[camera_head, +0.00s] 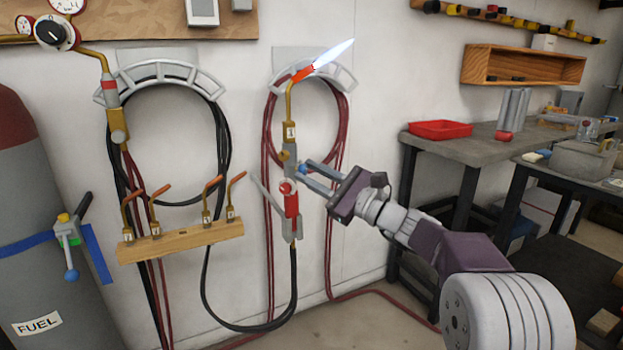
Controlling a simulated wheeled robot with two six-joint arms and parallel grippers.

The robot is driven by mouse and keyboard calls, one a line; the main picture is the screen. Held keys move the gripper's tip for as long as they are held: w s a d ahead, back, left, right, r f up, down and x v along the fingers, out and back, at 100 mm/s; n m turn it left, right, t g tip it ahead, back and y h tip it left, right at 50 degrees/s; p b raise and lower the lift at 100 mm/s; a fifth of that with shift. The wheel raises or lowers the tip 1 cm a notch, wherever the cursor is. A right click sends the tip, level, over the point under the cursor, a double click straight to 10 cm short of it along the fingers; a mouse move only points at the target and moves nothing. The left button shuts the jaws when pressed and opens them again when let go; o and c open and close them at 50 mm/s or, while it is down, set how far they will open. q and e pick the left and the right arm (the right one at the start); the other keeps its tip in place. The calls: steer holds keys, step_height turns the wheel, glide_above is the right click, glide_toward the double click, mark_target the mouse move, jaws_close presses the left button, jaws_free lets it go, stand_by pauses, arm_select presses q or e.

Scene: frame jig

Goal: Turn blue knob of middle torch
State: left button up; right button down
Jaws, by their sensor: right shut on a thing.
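The torch (290,150) stands upright in front of the wall, with a brass neck, an orange tip and a pale blue-white flame (333,56) pointing up and right. Its lower part has a red handle (291,204) and a grey lever. The small blue knob (301,168) sits on the right side of the torch body. My right gripper (307,177) reaches in from the right, and its fingers are shut on the blue knob, mostly hiding it. My left gripper is out of view.
A wooden rack (181,241) with several small torch tips is left of the torch. Hoses hang on wall hooks (160,72) behind. A fuel cylinder (45,250) stands at the far left. A workbench (455,146) with a red tray (440,130) is at right.

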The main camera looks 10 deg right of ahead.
steer(key=c, duration=1.2)
jaws_free()
steer(key=p+v, duration=0.2)
steer(key=v, duration=0.7)
